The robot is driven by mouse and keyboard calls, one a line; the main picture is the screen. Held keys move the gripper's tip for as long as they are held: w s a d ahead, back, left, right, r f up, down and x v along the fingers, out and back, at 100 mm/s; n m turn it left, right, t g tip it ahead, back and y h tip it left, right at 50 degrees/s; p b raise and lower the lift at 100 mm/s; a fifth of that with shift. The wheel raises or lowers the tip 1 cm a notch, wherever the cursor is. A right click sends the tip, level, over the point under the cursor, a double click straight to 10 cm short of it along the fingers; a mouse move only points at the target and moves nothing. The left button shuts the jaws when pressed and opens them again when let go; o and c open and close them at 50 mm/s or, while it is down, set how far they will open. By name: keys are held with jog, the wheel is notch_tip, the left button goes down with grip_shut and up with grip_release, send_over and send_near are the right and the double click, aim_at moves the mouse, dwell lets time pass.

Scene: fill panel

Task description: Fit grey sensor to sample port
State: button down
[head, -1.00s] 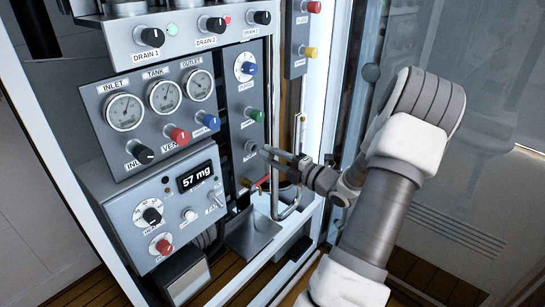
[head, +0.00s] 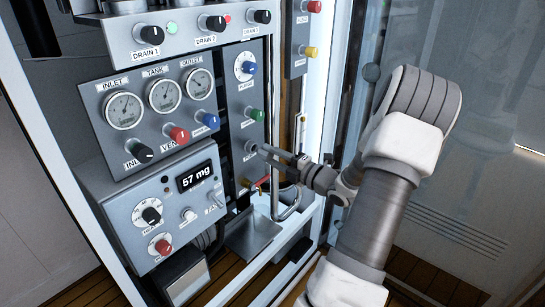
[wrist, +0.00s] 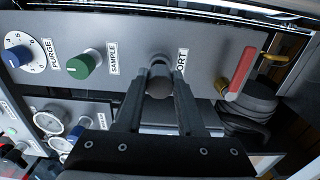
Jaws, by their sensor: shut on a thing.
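My gripper (head: 264,151) reaches in from the right to the narrow grey panel, at the port below the green knob. In the wrist view its two dark fingers (wrist: 159,92) are shut on a grey cylindrical sensor (wrist: 158,82). The sensor's end points at the panel, beside the partly covered PORT label (wrist: 182,65). The sample port (head: 250,147) shows in the head view at the fingertips, mostly hidden by them. I cannot tell whether the sensor touches the port or sits in it.
A green SAMPLE knob (wrist: 84,63) and a blue PURGE knob (wrist: 17,56) are left of the fingers in the wrist view. A red valve lever (wrist: 238,74) stands out close on the right. A bent metal pipe (head: 290,203) and a grey chute (head: 253,238) are below my gripper.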

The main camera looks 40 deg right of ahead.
jog(key=shift+w+a+b, duration=0.15)
jog(key=shift+w+b, duration=0.25)
jog(key=shift+w, duration=0.8)
jog(key=shift+c, duration=2.2)
grip_release()
jog(key=s+d+p, duration=0.1)
jog(key=s+p, duration=0.2)
jog(key=s, duration=1.4)
jog(key=shift+s+d+p, duration=0.2)
jog(key=shift+d+p, duration=0.05)
jog(key=shift+p, duration=0.05)
